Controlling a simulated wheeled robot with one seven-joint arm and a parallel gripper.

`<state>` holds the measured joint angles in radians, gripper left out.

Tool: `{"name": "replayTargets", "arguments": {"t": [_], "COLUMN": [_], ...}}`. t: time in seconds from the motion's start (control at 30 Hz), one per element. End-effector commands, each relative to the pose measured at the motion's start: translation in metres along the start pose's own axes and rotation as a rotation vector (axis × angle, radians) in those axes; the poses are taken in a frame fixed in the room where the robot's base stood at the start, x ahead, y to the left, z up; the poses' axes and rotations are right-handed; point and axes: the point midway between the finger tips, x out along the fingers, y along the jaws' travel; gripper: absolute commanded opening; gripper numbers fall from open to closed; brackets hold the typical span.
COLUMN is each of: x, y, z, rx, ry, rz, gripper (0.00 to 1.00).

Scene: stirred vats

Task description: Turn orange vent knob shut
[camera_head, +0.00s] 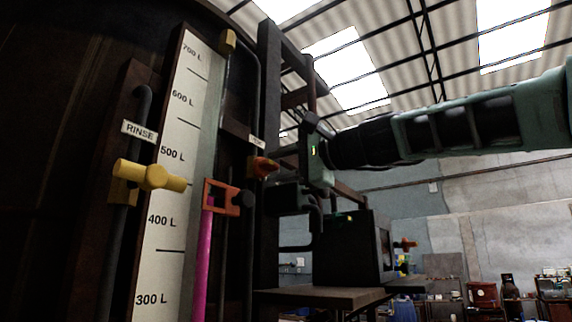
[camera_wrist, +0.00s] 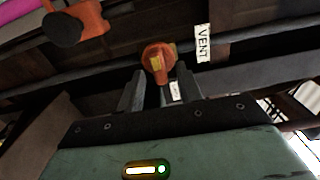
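The orange vent knob (camera_wrist: 158,57) has a small yellow mark and sits on a dark pipe, beside the white VENT label (camera_wrist: 203,43). In the head view the knob (camera_head: 263,167) is on the vat's side, right of the level scale. My gripper (camera_wrist: 160,80) is open, its two dark fingers apart and pointing at the knob. The knob shows between and just past the fingertips. I cannot tell whether either finger touches it. In the head view my gripper (camera_head: 283,158) comes in from the right, its fingers partly hidden by dark parts.
A yellow RINSE valve (camera_head: 150,175) is at left beside the white level scale (camera_head: 170,185). An orange slider frame (camera_head: 221,198) with a dark knob stands over a magenta column, near the vent knob. A dark frame post (camera_head: 269,110) rises close to my gripper.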

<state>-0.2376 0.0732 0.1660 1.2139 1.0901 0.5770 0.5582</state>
Motion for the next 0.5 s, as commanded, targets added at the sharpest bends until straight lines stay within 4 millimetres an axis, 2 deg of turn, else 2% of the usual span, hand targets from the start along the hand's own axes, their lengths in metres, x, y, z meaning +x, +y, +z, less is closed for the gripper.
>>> {"name": "replayTargets", "arguments": {"t": [0.17,0.27,0.5], "x": [-0.013,-0.031,-0.088], "y": [0.002,0.003,0.004], "z": [-0.001,0.0,-0.001], "rx": [-0.002,-0.003,-0.002], "ry": [0.002,0.004,0.005], "rz": [-0.002,-0.003,-0.003], "gripper": [0.35,0.35,0.35]}}
